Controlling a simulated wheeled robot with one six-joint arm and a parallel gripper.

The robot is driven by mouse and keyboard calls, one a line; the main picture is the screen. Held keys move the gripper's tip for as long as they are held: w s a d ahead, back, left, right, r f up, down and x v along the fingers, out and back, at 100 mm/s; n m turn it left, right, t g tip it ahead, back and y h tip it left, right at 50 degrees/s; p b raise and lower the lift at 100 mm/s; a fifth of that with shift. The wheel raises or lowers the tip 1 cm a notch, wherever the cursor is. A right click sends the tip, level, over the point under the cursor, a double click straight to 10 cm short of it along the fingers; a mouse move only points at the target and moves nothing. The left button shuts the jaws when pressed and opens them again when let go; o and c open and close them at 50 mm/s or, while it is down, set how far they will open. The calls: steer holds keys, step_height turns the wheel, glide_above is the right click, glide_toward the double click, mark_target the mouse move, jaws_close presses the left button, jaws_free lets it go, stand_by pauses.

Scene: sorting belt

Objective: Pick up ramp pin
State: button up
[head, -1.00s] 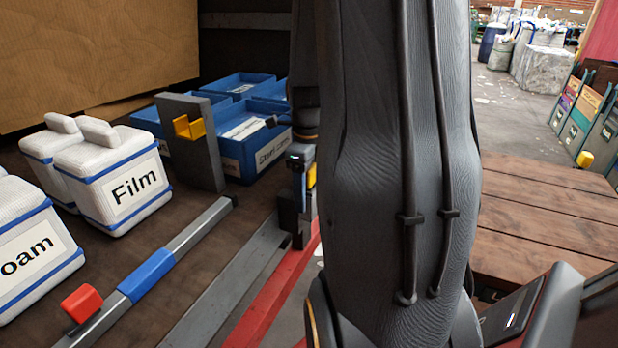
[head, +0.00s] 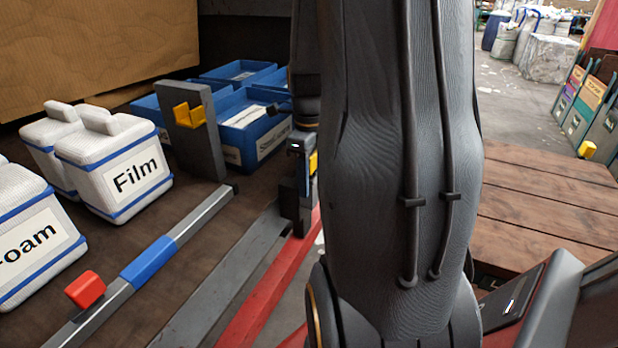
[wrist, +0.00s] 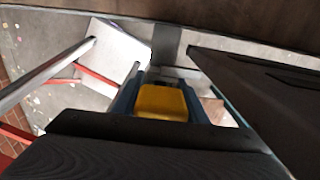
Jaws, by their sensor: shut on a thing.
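The ramp pin, as far as I can tell, is the yellow block (wrist: 162,102) in the wrist view. It sits between the two blue-grey fingers of my gripper (wrist: 165,88), which is shut on it. In the head view my gripper is mostly hidden behind my own arm. A small yellow patch of the pin (head: 313,161) shows beside dark parts just left of the arm, above the red rail. Whether the pin still sits in a socket cannot be told.
A grey post with a yellow bracket (head: 188,115) stands left of the gripper, before blue bins (head: 236,150). White boxes marked Film (head: 112,170) and Foam (head: 28,245) stand left. A grey bar with a blue sleeve (head: 148,262) and a red rail (head: 262,300) run below. Brown planks (head: 550,215) lie right.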

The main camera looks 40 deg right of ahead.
step_height(320, 180, up, 12)
steer(key=b, duration=0.3)
steer(key=shift+w+f, duration=0.1)
steer(key=shift+f, duration=0.1)
steer(key=s+d+b, duration=0.1)
steer(key=s+d, duration=0.2)
steer(key=s, duration=0.5)
steer(key=s+d+b, duration=0.2)
steer(key=s+d, duration=0.2)
steer(key=s, duration=0.4)
steer(key=shift+s+b, duration=0.3)
steer(key=shift+s, duration=0.1)
steer(key=shift+r, duration=0.1)
step_height(320, 180, up, 12)
steer(key=p, duration=1)
